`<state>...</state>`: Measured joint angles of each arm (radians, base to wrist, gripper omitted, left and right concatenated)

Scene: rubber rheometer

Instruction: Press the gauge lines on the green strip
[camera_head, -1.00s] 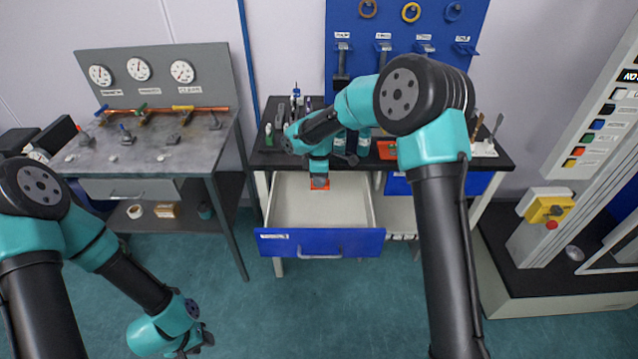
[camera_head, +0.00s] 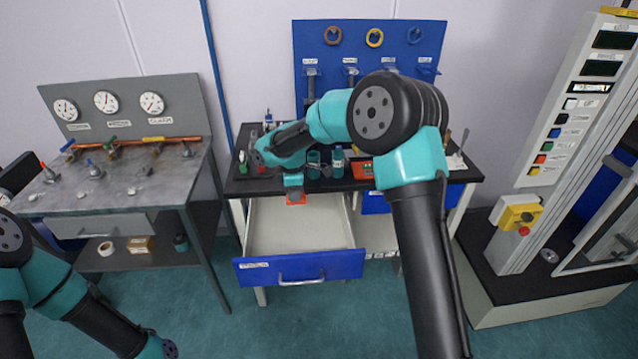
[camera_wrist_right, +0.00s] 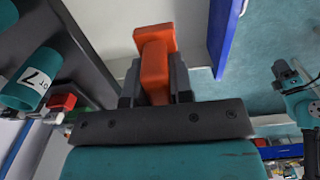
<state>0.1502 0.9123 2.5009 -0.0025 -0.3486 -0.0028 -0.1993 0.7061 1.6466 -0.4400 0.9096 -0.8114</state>
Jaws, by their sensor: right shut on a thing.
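My right gripper (camera_head: 294,188) is above the back of the open drawer, near the front edge of the black-topped bench. It is shut on an orange tool (camera_wrist_right: 156,62), seen close up in the right wrist view between dark jaws; its end also shows below the gripper in the head view (camera_head: 296,199). I cannot make out a green strip. My left arm is at the lower left of the head view, and its gripper is out of the picture.
The blue-fronted drawer (camera_head: 300,267) stands open and looks empty. Bottles (camera_head: 338,160) and an orange-red item (camera_head: 362,169) stand on the bench top (camera_head: 425,180). A grey gauge bench (camera_head: 120,185) is at left, a testing machine (camera_head: 575,130) at right.

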